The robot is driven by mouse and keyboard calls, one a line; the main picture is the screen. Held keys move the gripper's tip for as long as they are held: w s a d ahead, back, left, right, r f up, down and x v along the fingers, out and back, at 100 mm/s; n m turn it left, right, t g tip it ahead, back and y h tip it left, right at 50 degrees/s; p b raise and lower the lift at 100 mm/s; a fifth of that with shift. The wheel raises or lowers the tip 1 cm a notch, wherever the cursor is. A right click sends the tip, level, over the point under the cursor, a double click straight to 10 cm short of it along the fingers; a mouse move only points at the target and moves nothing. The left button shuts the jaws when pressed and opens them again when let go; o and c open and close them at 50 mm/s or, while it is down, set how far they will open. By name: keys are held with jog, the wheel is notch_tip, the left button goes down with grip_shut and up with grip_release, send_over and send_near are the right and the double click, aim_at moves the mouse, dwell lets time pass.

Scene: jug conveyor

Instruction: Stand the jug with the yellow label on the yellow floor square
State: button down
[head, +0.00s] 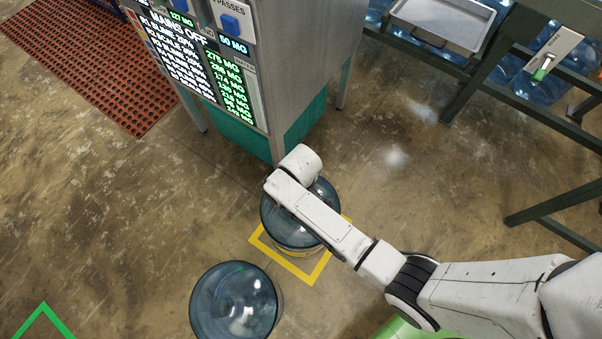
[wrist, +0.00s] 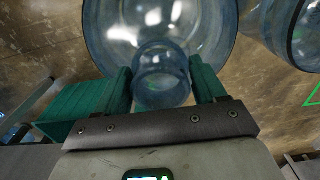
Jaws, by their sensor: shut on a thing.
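A clear blue jug (head: 283,228) stands upright, as far as I can tell, inside the yellow floor square (head: 296,272), beneath the end of my arm. A little yellow shows low on its side, but I cannot make out whether it is the label. In the wrist view the jug's neck (wrist: 162,88) sits between the two teal fingers of my gripper (wrist: 162,76), which is shut on it. In the head view the arm hides the fingers and part of the jug. The square's far side is hidden.
A second blue jug (head: 235,302) stands close by at the front left; it also shows in the wrist view (wrist: 303,35). A grey cabinet (head: 305,60) with lit displays stands just behind. A green floor outline (head: 43,318) is at lower left. A dark metal frame (head: 480,70) is at right.

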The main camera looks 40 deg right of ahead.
jog(key=shift+f, duration=0.15)
jog(key=shift+c, duration=0.4)
grip_release()
notch_tip(320, 180, up, 12)
jog(key=p, duration=0.3)
jog(key=s+d+r+m, duration=0.2)
jog(key=s+d+r, duration=0.2)
jog(key=s, duration=0.4)
jog(key=s+d+r+m+t, duration=0.1)
jog(key=s+d+r, duration=0.3)
jog(key=s, duration=0.4)
jog(key=shift+s+r+m, duration=0.2)
jog(key=shift+s+m, duration=0.05)
jog(key=shift+m, duration=0.25)
